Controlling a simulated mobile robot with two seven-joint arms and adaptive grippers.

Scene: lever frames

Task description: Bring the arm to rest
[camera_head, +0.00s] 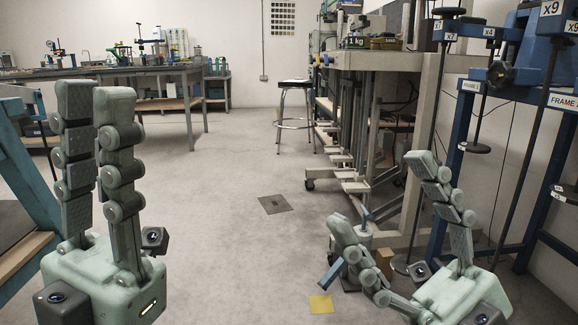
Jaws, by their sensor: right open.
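My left gripper (95,92) stands on the left with both grey fingers pointing up, nearly parallel. Its view is partly side-on, so its opening is unclear, and nothing shows between the fingers. My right gripper (381,192) is at the lower right with its fingers spread wide apart, open and empty. A blue bar (330,273) shows tilted beside its left finger. Another blue piece (365,214) shows above that finger, near a pale post (370,240). I cannot tell whether they are one bar, or whether the finger touches it.
A blue lever frame (463,135) with number labels and hanging rods stands close on the right. A pale bench frame (430,100) is behind my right gripper. A stool (295,105) and a long workbench (150,72) stand farther back.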

